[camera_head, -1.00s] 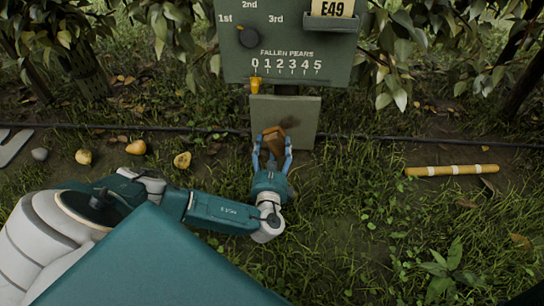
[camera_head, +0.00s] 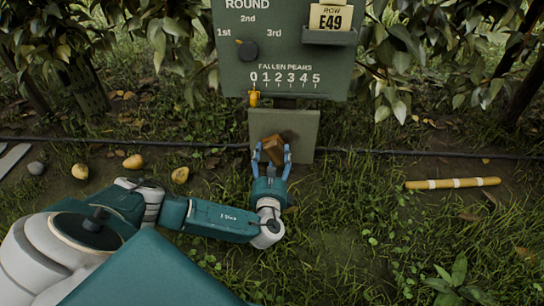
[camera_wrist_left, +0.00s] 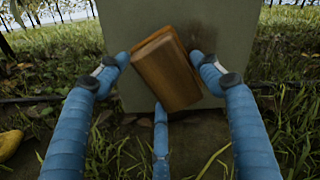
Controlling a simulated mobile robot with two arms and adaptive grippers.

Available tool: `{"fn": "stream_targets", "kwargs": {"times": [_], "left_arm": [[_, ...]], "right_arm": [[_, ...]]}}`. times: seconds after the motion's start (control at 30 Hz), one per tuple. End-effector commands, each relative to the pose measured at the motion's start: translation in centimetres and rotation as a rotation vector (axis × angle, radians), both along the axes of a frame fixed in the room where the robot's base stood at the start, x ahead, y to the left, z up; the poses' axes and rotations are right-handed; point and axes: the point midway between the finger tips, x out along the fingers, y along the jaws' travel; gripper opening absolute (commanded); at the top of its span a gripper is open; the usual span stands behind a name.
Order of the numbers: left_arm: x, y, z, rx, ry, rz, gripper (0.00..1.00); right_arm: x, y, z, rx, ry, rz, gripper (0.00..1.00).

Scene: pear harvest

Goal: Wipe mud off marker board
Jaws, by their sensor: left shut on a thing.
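The marker board (camera_head: 306,125) is a plain grey-green panel low under the sign. A dark brown mud smear (camera_wrist_left: 198,32) shows on its upper middle in the left wrist view, partly behind the block. My left gripper (camera_head: 271,154) is shut on a brown wooden block (camera_wrist_left: 168,72), which sits tilted between the blue fingers. The block is in front of the board's lower middle and overlaps it in both views. Whether it touches the board I cannot tell. My right gripper is not in view.
A green sign (camera_head: 290,50) with a dial, a fallen-pears scale and a row card stands above the board. Several pears (camera_head: 133,162) lie on the ground to the left. A banded yellow stick (camera_head: 452,183) lies right. A dark hose (camera_head: 400,152) crosses behind.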

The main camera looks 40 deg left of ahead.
Motion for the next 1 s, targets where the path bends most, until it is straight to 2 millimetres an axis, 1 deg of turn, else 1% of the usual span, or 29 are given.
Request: {"fn": "stream_targets", "kwargs": {"times": [1.0], "left_arm": [[1.6,0.9,0.1,0.000,-0.001,0.000,0.45]], "right_arm": [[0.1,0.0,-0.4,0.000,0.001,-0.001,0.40]]}}
